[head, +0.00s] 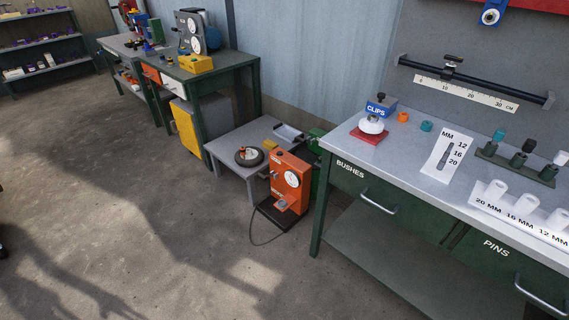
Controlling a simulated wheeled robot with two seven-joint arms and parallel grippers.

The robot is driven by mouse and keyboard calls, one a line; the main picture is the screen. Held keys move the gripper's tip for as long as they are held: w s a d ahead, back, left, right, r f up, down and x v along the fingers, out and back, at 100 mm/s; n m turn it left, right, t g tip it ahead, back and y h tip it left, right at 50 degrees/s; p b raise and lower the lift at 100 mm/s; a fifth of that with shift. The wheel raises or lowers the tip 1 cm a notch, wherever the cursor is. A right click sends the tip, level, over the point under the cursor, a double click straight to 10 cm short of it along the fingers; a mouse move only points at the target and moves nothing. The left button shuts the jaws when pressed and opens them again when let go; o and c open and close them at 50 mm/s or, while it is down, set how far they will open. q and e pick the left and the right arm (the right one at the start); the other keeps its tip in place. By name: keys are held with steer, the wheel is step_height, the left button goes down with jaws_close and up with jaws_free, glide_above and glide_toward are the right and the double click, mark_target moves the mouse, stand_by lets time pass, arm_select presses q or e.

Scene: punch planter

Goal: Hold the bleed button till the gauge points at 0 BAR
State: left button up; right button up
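An orange machine (285,192) stands low on the floor beside the right bench. A round white gauge (292,179) sits on its upper face. The gauge is too small to read its needle or marks. A grey part (283,204) shows low on its front, and small dark parts show on its top and left side. I cannot tell which part is the bleed button. A grey board (187,31) with white dials stands on the far green bench; those dials are also unreadable. Neither of my grippers is in view.
A low grey table (233,141) holding a dark round item (249,156) stands behind the orange machine. A dark cable (262,242) lies on the floor. The right bench (400,182) holds clips and pin stands. The floor at left and centre is clear.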

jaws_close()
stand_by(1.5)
